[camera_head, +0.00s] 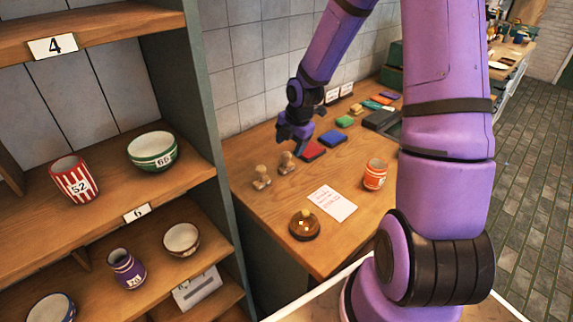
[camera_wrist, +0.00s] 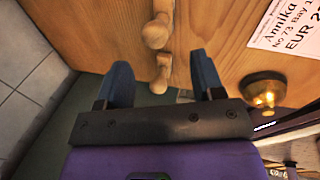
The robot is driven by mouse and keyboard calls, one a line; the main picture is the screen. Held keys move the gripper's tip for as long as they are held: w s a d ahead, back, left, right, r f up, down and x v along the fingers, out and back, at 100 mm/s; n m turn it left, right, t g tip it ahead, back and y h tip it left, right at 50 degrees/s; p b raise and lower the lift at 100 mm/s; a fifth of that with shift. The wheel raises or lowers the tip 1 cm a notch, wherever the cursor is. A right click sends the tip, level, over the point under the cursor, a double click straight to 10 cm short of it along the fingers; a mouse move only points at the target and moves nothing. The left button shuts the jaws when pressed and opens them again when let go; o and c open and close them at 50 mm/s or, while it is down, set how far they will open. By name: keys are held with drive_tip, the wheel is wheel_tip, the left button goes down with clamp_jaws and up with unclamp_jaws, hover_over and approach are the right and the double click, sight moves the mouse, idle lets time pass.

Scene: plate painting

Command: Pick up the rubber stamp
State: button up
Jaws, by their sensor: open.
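Two wooden rubber stamps stand on the wooden table near the tiled wall. The near stamp (camera_head: 262,179) is by the table's left end, and the far stamp (camera_head: 287,162) is just behind it to the right. In the wrist view one stamp (camera_wrist: 157,30) shows at the top middle and the other stamp (camera_wrist: 162,74) shows lower, between my fingers in the picture. My gripper (camera_head: 293,134) is open and empty, above the table by the far stamp. Its blue fingers (camera_wrist: 162,82) point toward the table. The exact gap to either stamp cannot be told.
A shelf with bowls (camera_head: 152,150) stands at the left. The tiled wall (camera_head: 240,75) is close behind.

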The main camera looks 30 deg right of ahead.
sight(287, 153)
drive_tip(key=shift+w+x, duration=0.15)
drive_tip(key=shift+x, duration=1.45)
drive_tip(key=shift+w+x, duration=0.2)
drive_tip(key=shift+x, duration=1.4)
drive_tip(key=shift+d, duration=0.2)
drive_tip(key=c, duration=1)
